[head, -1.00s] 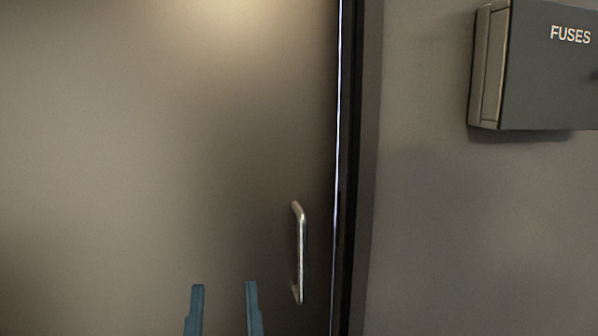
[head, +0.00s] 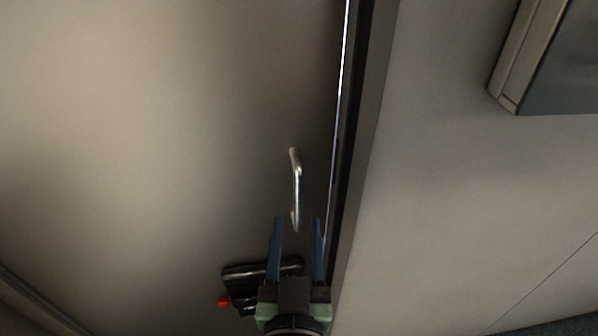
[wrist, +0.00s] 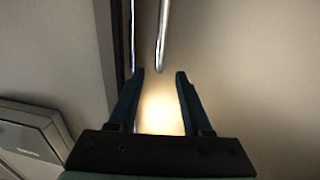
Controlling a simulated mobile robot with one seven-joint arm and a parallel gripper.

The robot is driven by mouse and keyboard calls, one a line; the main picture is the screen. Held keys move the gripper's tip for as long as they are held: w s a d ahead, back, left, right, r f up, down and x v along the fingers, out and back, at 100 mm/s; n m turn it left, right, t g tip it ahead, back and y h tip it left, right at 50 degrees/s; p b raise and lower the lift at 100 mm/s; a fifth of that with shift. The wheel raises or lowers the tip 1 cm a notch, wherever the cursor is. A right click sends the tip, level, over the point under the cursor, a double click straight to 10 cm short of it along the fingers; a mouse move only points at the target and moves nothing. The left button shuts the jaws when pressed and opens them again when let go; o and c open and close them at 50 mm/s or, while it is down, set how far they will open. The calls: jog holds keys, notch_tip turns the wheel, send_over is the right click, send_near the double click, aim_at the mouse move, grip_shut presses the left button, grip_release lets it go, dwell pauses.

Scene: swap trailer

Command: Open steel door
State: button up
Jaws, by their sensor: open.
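The steel door (head: 150,130) is a plain brownish-grey panel filling the left of the head view, and it looks shut or nearly so, with a thin bright line along its right edge. Its handle (head: 297,185) is an upright metal bar near that edge. My gripper (head: 298,222) is open and empty, its two blue fingers pointing up at the handle's lower end. In the wrist view the handle (wrist: 163,35) lies just beyond and between the open fingertips (wrist: 160,74). I cannot tell the exact gap to it.
A dark frame (head: 350,150) runs along the door's right edge. A grey box (head: 555,65) is fixed to the wall on the right; it also shows in the wrist view (wrist: 30,140). A dark object with a red knob (head: 223,301) is beside my gripper, partly hidden.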

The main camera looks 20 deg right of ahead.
aim_at(298, 186)
jog(key=p+x, duration=0.1)
jog(key=x, duration=0.9)
jog(key=shift+w+d, duration=0.1)
jog(key=shift+w, duration=0.2)
grip_shut()
dwell(1.0)
